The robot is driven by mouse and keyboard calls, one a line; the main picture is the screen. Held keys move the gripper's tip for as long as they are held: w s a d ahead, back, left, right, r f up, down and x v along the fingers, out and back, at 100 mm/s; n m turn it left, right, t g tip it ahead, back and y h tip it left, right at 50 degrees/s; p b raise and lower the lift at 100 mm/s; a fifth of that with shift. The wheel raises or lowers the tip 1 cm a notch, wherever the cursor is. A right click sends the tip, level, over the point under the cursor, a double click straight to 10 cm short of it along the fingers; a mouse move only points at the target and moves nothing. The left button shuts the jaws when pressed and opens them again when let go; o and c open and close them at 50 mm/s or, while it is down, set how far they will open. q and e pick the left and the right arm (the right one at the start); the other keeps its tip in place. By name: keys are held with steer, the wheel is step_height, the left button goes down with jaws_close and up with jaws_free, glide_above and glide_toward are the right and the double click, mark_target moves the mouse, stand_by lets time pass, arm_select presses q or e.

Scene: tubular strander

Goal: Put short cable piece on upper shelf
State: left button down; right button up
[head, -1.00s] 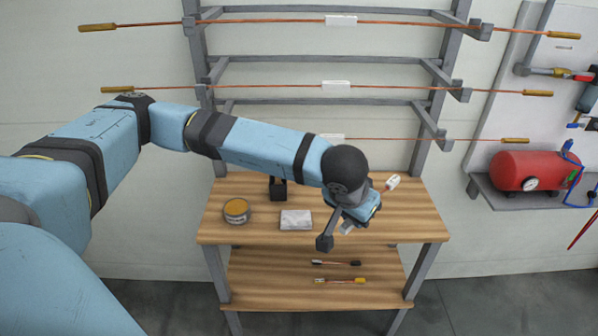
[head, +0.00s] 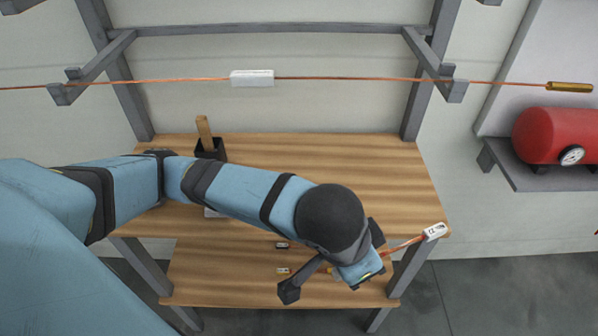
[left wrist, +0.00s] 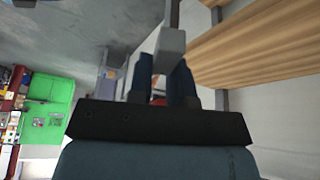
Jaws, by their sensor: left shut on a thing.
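My left gripper (head: 374,264) is shut on a short cable piece (head: 403,244). The piece is copper-coloured with a white tag at its free end, and it points up and right past the front right corner of the upper shelf (head: 330,155). Its other end is hidden by my gripper. In the left wrist view my left gripper (left wrist: 166,78) shows two dark fingers close together, with a bit of red between them. The upper shelf is a wooden board, mostly bare. My right gripper is not in view.
On the lower shelf (head: 205,275) two other cable pieces (head: 282,245) lie partly behind my arm. A dark holder (head: 209,148) stands at the upper shelf's back left. A long copper cable (head: 350,79) with a white tag spans the rack above. A red tank (head: 550,135) is at right.

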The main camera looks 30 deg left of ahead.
arm_select(q)
steer(key=w+a, duration=0.3)
steer(key=w, duration=0.2)
steer(key=w+a+f+p, duration=0.1)
steer(key=w+a, duration=0.3)
steer(key=w, duration=0.1)
steer(key=w+a+f+p, duration=0.1)
steer(key=w+a, duration=0.2)
steer(key=w, duration=0.2)
steer(key=shift+w+a, duration=0.3)
steer(key=shift+a, duration=0.1)
step_height(320, 180, down, 4)
steer(key=shift+f+p, duration=0.25)
steer(key=shift+p, duration=0.05)
steer(key=shift+w+a+f, duration=0.1)
steer(key=shift+f, duration=0.05)
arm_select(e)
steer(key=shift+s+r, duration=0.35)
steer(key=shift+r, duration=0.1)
arm_select(q)
steer(key=shift+f+b, duration=0.3)
steer(key=shift+f, duration=0.05)
steer(key=shift+f+b, duration=0.4)
steer(key=shift+b, duration=0.1)
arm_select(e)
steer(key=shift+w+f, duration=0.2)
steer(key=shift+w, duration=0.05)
